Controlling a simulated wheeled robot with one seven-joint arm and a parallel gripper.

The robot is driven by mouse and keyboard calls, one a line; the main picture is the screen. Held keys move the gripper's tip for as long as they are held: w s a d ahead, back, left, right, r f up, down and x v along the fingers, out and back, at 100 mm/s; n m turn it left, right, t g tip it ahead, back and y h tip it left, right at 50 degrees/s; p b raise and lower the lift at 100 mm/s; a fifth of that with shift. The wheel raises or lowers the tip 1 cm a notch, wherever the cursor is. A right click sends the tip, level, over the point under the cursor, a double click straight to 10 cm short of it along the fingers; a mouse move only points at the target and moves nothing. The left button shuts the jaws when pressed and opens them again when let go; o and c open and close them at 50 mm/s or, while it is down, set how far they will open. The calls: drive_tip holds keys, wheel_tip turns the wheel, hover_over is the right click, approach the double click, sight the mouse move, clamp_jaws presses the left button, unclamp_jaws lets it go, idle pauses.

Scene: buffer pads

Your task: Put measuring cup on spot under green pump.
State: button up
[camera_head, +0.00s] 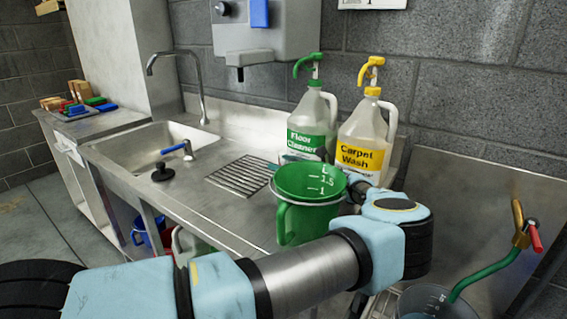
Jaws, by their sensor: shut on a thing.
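A green measuring cup (308,215) with white marks reading 1 and 1.5 is upright in front of the steel counter's right part. My gripper (345,190) is shut on the cup at its right side; the fingers are mostly hidden behind the cup and my wrist. The green pump (309,66) tops a clear jug labelled Floor Cleaner (312,125), standing against the back wall behind the cup. The surface directly in front of this jug is largely hidden by the cup, so I cannot see a spot there.
A jug with a yellow pump (368,120), labelled Carpet Wash, stands right of the green-pump jug. Left are a drain grate (241,176), a sink (150,147) and a faucet (200,90). A bucket (436,303) and green hose (480,272) are at lower right.

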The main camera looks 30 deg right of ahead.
drive_tip(key=shift+f, duration=0.2)
drive_tip(key=o, duration=1.1)
drive_tip(key=shift+r, duration=0.2)
drive_tip(key=b+v, duration=0.3)
drive_tip(key=v, duration=0.4)
drive_tip(key=shift+s+d, duration=0.1)
drive_tip(key=shift+s, duration=0.15)
drive_tip(key=shift+d, duration=0.1)
